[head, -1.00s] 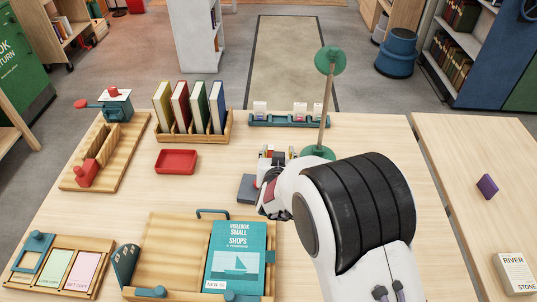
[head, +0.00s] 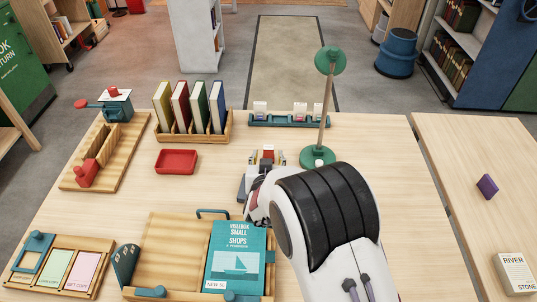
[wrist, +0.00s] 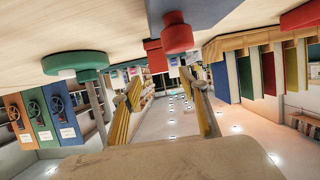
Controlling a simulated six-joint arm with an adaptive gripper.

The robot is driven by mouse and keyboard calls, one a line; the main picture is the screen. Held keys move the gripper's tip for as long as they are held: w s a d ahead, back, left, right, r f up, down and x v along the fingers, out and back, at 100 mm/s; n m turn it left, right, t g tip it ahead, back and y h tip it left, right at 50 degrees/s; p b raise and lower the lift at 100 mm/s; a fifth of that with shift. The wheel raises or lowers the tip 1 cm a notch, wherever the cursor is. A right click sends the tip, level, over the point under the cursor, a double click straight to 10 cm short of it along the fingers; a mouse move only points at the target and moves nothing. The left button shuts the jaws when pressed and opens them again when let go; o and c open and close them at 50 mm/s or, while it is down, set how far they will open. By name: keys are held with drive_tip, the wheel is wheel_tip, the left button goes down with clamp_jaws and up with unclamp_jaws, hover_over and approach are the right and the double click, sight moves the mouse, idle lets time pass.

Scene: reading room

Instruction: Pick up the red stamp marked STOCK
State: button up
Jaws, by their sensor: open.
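My gripper (head: 267,160) is low over the table, left of the green lamp, with its fingers open. A small red stamp (head: 268,151) shows between or just beyond the fingertips in the head view. In the wrist view, which is upside down, a red stamp with a round knob (wrist: 177,37) shows just beyond the open fingers (wrist: 160,84). I cannot see the fingers touching it. I cannot read any marking on it. Another red knobbed piece (head: 87,173) stands in the wooden rack at the left.
A green lamp (head: 318,157) stands close to the right of my gripper. A dark pad (head: 242,188) is partly hidden by my gripper. A red tray (head: 176,161) and a book rack (head: 221,136) are to the left. A teal book (head: 236,255) lies in front in a wooden tray.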

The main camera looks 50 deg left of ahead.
sight(268, 150)
drive_tip(key=shift+x, duration=2.1)
drive_tip(key=c, duration=1.2)
